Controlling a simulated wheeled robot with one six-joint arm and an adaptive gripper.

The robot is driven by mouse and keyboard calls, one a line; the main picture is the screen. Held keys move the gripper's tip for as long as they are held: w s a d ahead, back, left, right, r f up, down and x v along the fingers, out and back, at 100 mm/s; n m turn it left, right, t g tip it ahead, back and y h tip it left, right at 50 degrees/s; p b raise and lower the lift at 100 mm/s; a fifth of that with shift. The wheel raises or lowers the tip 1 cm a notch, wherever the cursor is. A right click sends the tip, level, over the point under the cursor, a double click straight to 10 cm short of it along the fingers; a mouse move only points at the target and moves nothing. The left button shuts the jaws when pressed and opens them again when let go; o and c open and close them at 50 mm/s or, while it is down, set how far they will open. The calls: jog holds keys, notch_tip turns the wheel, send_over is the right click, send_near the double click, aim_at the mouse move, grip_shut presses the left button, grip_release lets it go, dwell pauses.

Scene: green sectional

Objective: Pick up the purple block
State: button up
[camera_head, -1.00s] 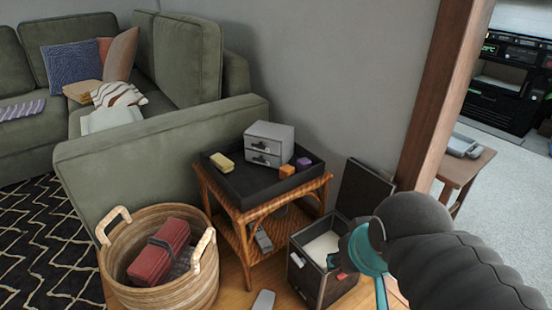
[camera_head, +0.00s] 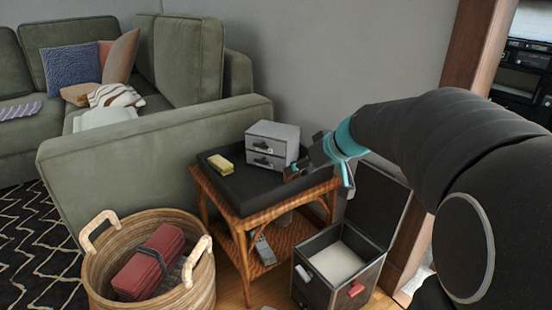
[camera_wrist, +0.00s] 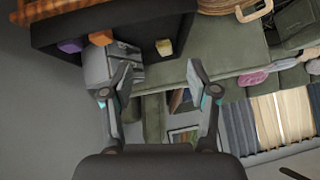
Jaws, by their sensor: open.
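The purple block (camera_wrist: 69,46) shows in the wrist view at the upper left, on the black tray (camera_wrist: 60,27). In the head view my gripper and arm hide it, near the tray's right side. An orange block (camera_wrist: 101,38) lies beside it. My gripper (camera_wrist: 158,78) is open and empty, its two fingers spread apart. The purple block lies outside the gap between them, up and to the left in the wrist view. In the head view my gripper (camera_head: 306,157) is over the tray's right end.
A grey drawer box (camera_head: 272,145) and a yellow block (camera_head: 219,163) are on the tray, which sits on a wicker side table (camera_head: 262,214). An open dark box (camera_head: 338,262) stands on the floor to the right, a basket (camera_head: 150,218) at the left. The wall is close behind.

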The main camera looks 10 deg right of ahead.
jog(key=w+d+f+t+b, duration=0.2)
jog(key=w+d+f, duration=0.3)
jog(key=w+d, duration=0.3)
jog(key=w+d+f+t+b, duration=0.25)
jog(key=w+d+f, duration=0.25)
jog(key=w+d, duration=0.3)
jog(key=shift+n+g, duration=0.25)
jog(key=shift+n, duration=0.15)
jog(key=x, duration=1.2)
jog(key=shift+w+f, duration=0.1)
jog(key=shift+f, duration=0.05)
jog(key=c, duration=0.9)
